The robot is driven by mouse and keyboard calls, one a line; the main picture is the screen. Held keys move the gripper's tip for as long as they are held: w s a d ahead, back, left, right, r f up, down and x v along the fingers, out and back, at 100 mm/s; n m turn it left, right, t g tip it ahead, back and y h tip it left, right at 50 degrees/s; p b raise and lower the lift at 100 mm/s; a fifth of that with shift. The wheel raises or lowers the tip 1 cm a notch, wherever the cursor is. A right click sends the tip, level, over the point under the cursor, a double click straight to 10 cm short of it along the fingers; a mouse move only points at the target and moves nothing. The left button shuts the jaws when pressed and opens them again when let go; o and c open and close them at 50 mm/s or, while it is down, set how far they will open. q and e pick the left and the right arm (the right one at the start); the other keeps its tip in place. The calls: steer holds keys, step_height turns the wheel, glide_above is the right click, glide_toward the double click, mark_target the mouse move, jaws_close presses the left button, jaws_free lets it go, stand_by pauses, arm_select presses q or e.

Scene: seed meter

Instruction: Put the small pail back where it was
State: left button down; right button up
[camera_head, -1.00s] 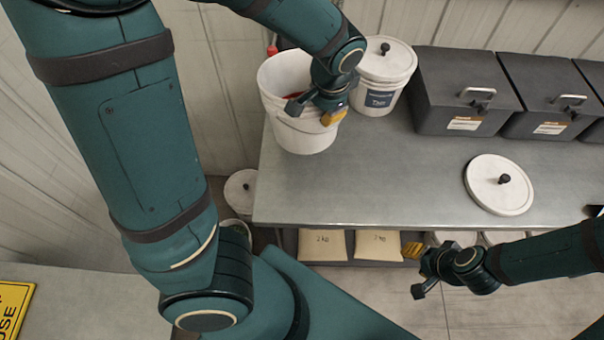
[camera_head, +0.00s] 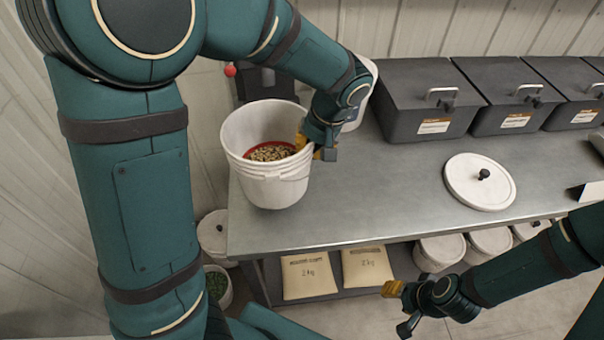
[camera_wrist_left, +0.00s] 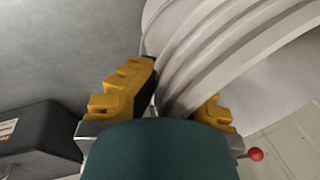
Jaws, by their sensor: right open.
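An open white pail (camera_head: 265,185) stands upright near the left end of the metal table, with seeds and something red inside. My left gripper (camera_head: 315,147) is at its right rim, its yellow fingers apart. In the left wrist view the ribbed pail wall (camera_wrist_left: 205,55) shows between and beyond the fingers (camera_wrist_left: 172,105); my palm hides any contact, so its grip is unclear. A smaller pail with green contents (camera_head: 216,283) stands low beside the table's left end. I cannot tell which is the small pail. My right gripper (camera_head: 402,307) is open and empty, in front of the table.
A round white lid (camera_head: 465,190) lies on the table (camera_head: 380,200). Dark lidded bins (camera_head: 415,105) line the back. Another white pail (camera_head: 362,105) is mostly hidden behind my left wrist. Labelled bags (camera_head: 305,276) and white containers (camera_head: 440,252) sit below. The table's front middle is clear.

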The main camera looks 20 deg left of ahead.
arm_select(q)
step_height(320, 180, down, 6)
steer(key=shift+r+b, duration=0.15)
steer(key=shift+b, duration=0.35)
steer(key=c, duration=1.1)
jaws_free()
steer(key=shift+c, duration=0.2)
steer(key=p+v, duration=0.2)
steer(key=v, duration=1)
